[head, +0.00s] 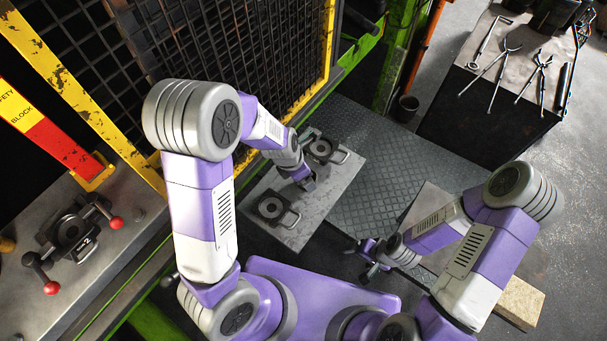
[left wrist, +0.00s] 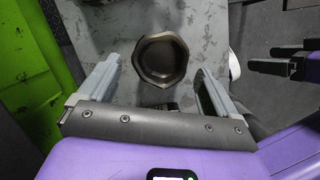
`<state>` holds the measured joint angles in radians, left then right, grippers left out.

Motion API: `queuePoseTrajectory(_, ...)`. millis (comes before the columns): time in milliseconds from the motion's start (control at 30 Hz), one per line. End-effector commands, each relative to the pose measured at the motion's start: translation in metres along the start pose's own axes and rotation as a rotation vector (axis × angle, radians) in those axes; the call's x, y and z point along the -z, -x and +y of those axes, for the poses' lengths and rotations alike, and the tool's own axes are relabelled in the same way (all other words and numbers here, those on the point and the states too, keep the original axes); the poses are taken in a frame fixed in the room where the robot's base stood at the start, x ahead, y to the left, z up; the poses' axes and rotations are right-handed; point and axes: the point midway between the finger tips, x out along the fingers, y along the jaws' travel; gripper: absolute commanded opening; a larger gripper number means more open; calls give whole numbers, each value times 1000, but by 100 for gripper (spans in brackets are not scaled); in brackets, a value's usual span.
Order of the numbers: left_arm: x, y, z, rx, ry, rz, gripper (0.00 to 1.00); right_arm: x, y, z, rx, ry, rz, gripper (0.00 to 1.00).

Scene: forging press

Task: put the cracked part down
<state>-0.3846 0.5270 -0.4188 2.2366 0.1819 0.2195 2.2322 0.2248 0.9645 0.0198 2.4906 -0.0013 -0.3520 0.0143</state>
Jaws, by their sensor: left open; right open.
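A dark brown, many-sided metal part with a round hollow (left wrist: 161,58) shows between the fingers of my left gripper (left wrist: 158,88) in the left wrist view. The fingers are open and stand apart from it on both sides. It appears to rest on the grey tabletop (left wrist: 112,22); no crack can be made out. In the head view my left gripper (head: 308,184) is low over the grey table (head: 290,238), largely hidden by its own arm. My right gripper (head: 369,261) is open and empty, right of the table; it also shows in the left wrist view (left wrist: 283,66).
The press's mesh guard (head: 230,50) stands behind. A tool bench with tongs (head: 541,80) is at upper right. Chequered floor plate (head: 385,170) is clear.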

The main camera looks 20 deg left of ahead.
Motion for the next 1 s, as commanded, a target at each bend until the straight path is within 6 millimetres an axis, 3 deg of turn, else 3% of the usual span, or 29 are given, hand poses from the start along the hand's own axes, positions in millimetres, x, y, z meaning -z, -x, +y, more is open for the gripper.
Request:
queuePoseTrajectory(33,-2,16,0,-2,-3,-4,92,0,6,-2,0,0,0,85)
queuePoseTrajectory(200,-2,54,0,-1,-3,-4,92,-1,19,-7,0,0,0,85)
queuePoseTrajectory(400,-2,84,0,0,-2,-2,92,-1,30,-11,0,0,0,85)
queuePoseTrajectory(600,0,92,0,1,-1,0,92,-1,32,-12,0,0,0,85)
queuePoseTrajectory(1000,0,92,0,1,0,0,92,-1,32,-12,0,0,0,85)
